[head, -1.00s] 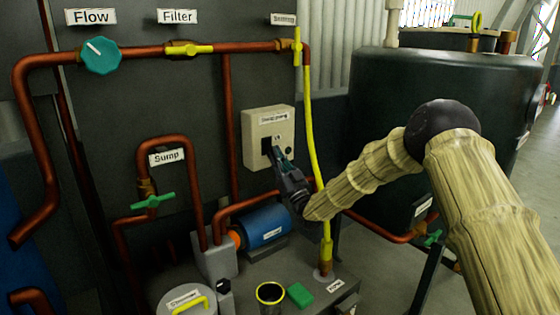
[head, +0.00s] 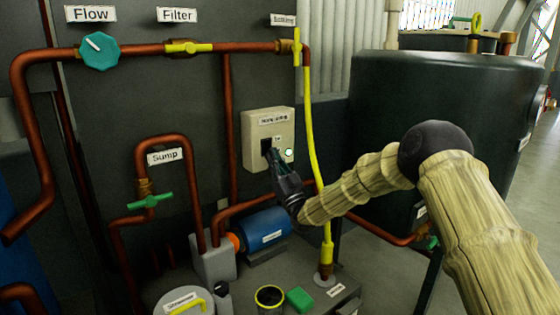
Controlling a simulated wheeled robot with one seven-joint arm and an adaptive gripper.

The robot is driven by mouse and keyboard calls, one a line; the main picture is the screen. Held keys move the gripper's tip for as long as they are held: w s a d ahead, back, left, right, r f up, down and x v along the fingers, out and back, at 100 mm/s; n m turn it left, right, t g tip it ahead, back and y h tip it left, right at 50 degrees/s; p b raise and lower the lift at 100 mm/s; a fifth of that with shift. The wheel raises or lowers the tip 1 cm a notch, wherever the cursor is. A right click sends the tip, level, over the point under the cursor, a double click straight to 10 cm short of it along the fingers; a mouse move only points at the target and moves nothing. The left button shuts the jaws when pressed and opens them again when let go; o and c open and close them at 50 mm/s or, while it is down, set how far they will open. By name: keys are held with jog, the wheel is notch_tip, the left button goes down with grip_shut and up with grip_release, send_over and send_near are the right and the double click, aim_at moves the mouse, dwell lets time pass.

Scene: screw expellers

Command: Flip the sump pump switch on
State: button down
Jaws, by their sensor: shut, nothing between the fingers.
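The beige switch box (head: 250,142) is fixed to the dark panel in the middle of the head view, with a small label across its top. A dark switch (head: 266,145) sits on its front face, partly covered by my gripper. My gripper (head: 270,153) is shut and empty. Its tip is at the lower part of the switch; I cannot tell whether it touches. The switch's position is too small and too hidden to read. A small pale round spot (head: 289,152) shows at the right side of the box. The blue pump motor (head: 262,229) lies below the box.
A yellow hose (head: 314,150) runs down just right of my gripper. Copper pipes with a green sump valve (head: 150,201) stand to the left. A yellow-rimmed cup (head: 269,296) and green block (head: 299,299) sit on the bench below. A dark tank (head: 400,95) stands at right.

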jog(key=shift+s+d+f, duration=0.1)
jog(key=shift+s+d, duration=0.15)
jog(key=shift+d, duration=0.1)
jog(key=p+v, duration=0.1)
jog(key=v, duration=1.1)
jog(key=shift+s, duration=0.2)
jog(key=shift+d+f, duration=0.15)
jog(key=shift+d, duration=0.05)
